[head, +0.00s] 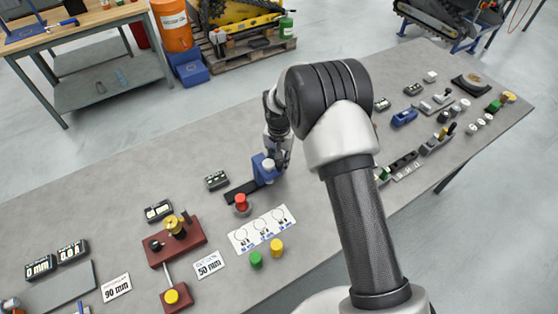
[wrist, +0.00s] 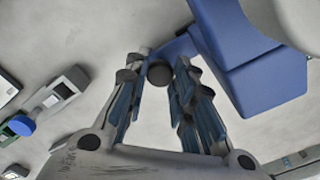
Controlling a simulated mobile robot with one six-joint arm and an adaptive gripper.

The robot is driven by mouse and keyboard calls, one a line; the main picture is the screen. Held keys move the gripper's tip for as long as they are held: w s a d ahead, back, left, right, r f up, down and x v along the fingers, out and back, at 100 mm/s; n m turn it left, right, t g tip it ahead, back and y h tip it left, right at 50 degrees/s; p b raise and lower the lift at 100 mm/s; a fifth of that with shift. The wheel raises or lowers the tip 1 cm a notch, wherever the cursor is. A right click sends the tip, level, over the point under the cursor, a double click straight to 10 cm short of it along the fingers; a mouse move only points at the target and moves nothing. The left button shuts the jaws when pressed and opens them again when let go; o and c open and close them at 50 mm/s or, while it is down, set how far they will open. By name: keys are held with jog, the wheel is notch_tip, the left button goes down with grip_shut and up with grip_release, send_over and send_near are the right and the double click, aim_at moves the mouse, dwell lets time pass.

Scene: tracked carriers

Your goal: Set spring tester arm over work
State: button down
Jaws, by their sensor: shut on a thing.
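My gripper (head: 279,158) is at the tester's far right side. In the wrist view my gripper (wrist: 158,85) has its fingers on both sides of the knob, closed on it. A red-capped piece (head: 241,203) stands at the strip's near end; I cannot tell which piece is the work.
A white card with three circles (head: 263,229) lies nearby, with green (head: 256,259) and yellow (head: 276,247) caps before it. A dark red fixture (head: 175,241) stands to the left, a small display box (head: 216,180) behind. Several small tools crowd the bench's right.

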jog(key=s+a, duration=0.2)
jog(key=a, duration=0.1)
jog(key=s+a, duration=0.3)
jog(key=a, duration=0.2)
jog(key=shift+s+a, duration=0.3)
jog(key=shift+s, duration=0.1)
jog(key=c, duration=1.4)
grip_release()
jog(key=shift+s+a, duration=0.1)
jog(key=shift+a, duration=0.05)
jog(key=shift+o, duration=0.3)
jog(key=shift+r, duration=0.1)
notch_tip(320, 180, up, 12)
